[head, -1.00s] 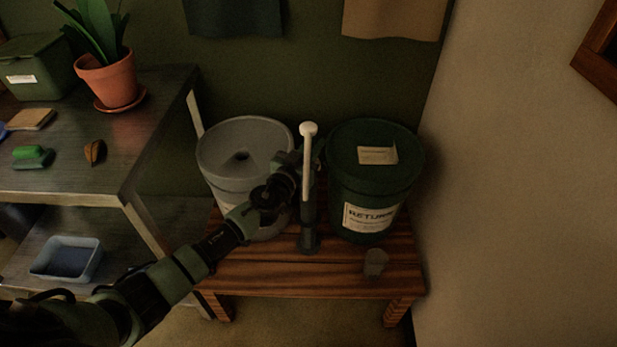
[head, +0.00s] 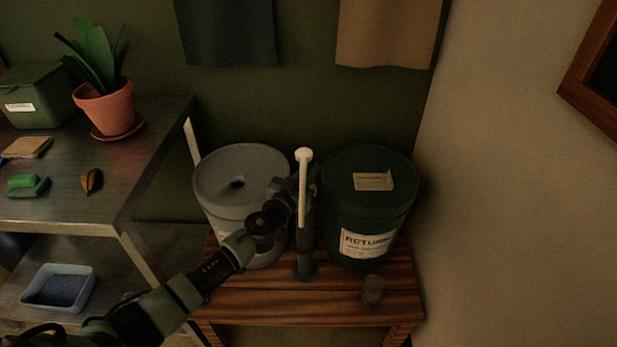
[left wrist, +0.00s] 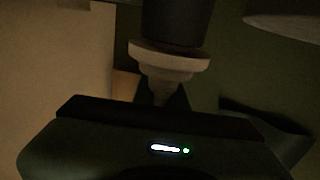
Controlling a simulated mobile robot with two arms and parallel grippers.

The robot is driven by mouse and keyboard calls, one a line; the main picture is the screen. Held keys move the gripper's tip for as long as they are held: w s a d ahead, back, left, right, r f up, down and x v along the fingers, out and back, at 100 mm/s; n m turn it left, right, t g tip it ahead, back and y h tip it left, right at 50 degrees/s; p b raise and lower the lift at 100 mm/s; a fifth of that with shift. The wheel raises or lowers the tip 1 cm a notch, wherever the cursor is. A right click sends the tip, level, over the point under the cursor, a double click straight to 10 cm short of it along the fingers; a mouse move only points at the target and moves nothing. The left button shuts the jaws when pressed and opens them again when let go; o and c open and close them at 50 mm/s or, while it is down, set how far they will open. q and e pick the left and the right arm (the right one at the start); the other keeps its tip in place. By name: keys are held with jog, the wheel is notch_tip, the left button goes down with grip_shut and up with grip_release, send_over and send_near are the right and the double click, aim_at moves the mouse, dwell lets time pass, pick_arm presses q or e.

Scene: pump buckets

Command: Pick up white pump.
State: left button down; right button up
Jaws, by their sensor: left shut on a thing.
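The white pump (head: 303,185) stands upright between the two buckets, with a rounded white head and a slim white shaft. Below the shaft is a dark cylinder with a wider foot (head: 305,271) at the bench; I cannot tell whether it is part of the pump. My left gripper (head: 304,192) reaches in from the left and is shut on the pump. The left wrist view shows a pale ringed piece of the pump (left wrist: 168,59) at the dark fingers, beside a dark cylinder. The fingertips are hard to make out. My right gripper is not in view.
A grey-white bucket (head: 222,216) is close left of the pump, and a dark green labelled bucket (head: 368,222) close right. They stand on a slatted wooden bench (head: 255,305). A small grey cup (head: 373,290) is at its front right. A metal shelf (head: 120,190) is at left.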

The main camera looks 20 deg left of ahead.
pick_arm(q)
notch_tip(320, 180, up, 28)
jog(key=p, duration=0.7)
jog(key=shift+f, duration=0.25)
